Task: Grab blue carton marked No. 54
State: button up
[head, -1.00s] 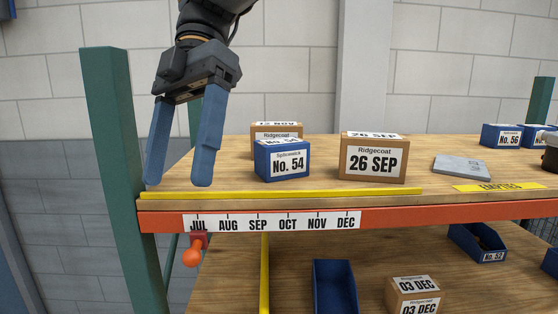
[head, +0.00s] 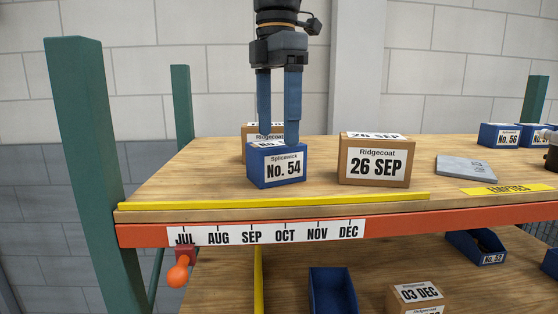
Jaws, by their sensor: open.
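The blue carton marked No. 54 (head: 276,166) stands upright on the wooden upper shelf (head: 210,176), its white label facing me. My gripper (head: 279,138) is open and points straight down over the carton. Its two blue fingers are apart, with the tips at about the height of the carton's top.
A brown Ridgecoat carton (head: 250,131) stands close behind the blue one. A brown 26 SEP carton (head: 376,161) stands to its right. A grey plate (head: 466,169) lies farther right. A yellow strip (head: 270,200) runs along the front edge. A green post (head: 88,130) stands at left.

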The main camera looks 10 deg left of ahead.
jog(key=f, duration=0.2)
jog(key=f+p, duration=0.1)
jog(key=shift+s+f, duration=0.25)
jog(key=shift+s, duration=0.05)
jog(key=shift+f, duration=0.65)
jog(key=c, duration=1.3)
jog(key=shift+r, duration=0.15)
notch_tip(320, 180, up, 19)
notch_tip(320, 180, up, 9)
jog(key=p, duration=0.9)
send_over(276, 143)
jog(key=shift+s, duration=0.1)
